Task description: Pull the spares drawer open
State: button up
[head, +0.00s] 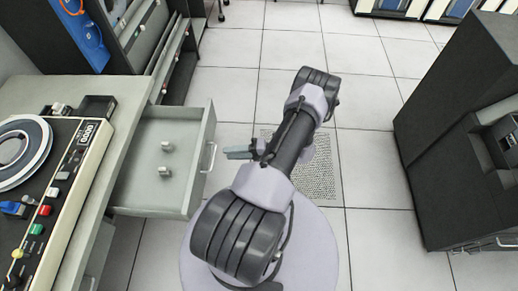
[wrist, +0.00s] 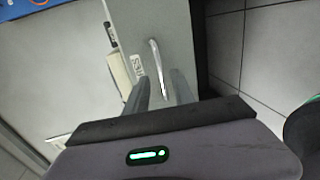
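The spares drawer (head: 150,196) is a grey drawer under the desk at the left. It stands well pulled out, with two small pale parts lying inside. Its bar handle (head: 210,157) is on the front face. In the wrist view the handle (wrist: 155,65) shows ahead of the fingers, beside a small white label too blurred to read fully. My gripper (head: 230,152) is just to the right of the handle, apart from it. In the wrist view my gripper (wrist: 160,78) has its two fingers spread, with nothing held between them.
The desk (head: 122,95) carries a tape-reel console (head: 85,165) and a small dark tray (head: 97,106). A dark rack (head: 150,45) stands behind it. A dark cabinet (head: 440,130) stands at the right.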

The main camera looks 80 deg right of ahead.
jog(key=p+v, duration=0.1)
jog(key=v, duration=1)
jog(key=shift+s, duration=0.35)
jog(key=shift+d+r, duration=0.1)
